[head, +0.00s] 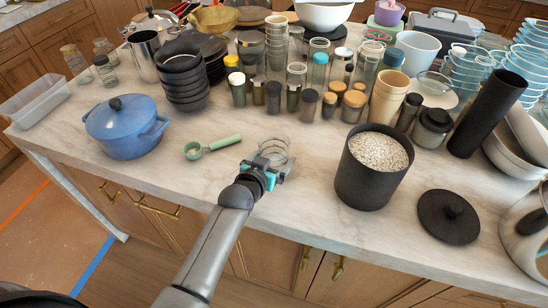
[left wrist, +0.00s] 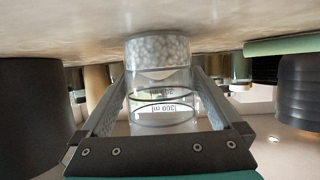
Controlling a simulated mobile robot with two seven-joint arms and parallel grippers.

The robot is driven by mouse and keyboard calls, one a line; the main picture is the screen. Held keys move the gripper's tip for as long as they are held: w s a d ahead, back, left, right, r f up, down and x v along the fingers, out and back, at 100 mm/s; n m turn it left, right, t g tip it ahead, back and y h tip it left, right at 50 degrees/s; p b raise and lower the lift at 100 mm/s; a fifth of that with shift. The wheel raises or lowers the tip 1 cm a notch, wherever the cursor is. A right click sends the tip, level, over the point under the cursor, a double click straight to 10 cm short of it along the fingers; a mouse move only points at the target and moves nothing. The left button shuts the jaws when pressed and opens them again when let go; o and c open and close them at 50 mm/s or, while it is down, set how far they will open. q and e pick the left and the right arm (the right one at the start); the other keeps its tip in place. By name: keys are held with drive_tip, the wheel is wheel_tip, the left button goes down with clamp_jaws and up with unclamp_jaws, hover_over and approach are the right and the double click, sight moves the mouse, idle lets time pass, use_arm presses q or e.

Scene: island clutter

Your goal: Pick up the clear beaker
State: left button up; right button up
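The clear beaker (head: 273,151) stands upright on the marble counter, near its front edge. In the left wrist view, which is upside down, the beaker (left wrist: 160,95) has volume marks and a pale speckled band near its base. My left gripper (head: 268,168) is at the near side of the beaker. In the wrist view my left gripper's fingers (left wrist: 160,78) are apart, one on each side of the beaker; their tips look very close to its walls, and contact is unclear. My right gripper is not in view.
A black canister (head: 346,177) of pale grains stands right of the beaker, its lid (head: 448,216) farther right. A green scoop (head: 212,146) and blue pot (head: 126,126) are to the left. Several jars crowd behind. The counter in front of the scoop is clear.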

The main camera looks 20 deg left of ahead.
use_arm(q)
drive_tip(key=c, duration=1.1)
drive_tip(key=shift+c, duration=0.2)
wheel_tip(320, 180, up, 20)
drive_tip(key=p, duration=0.4)
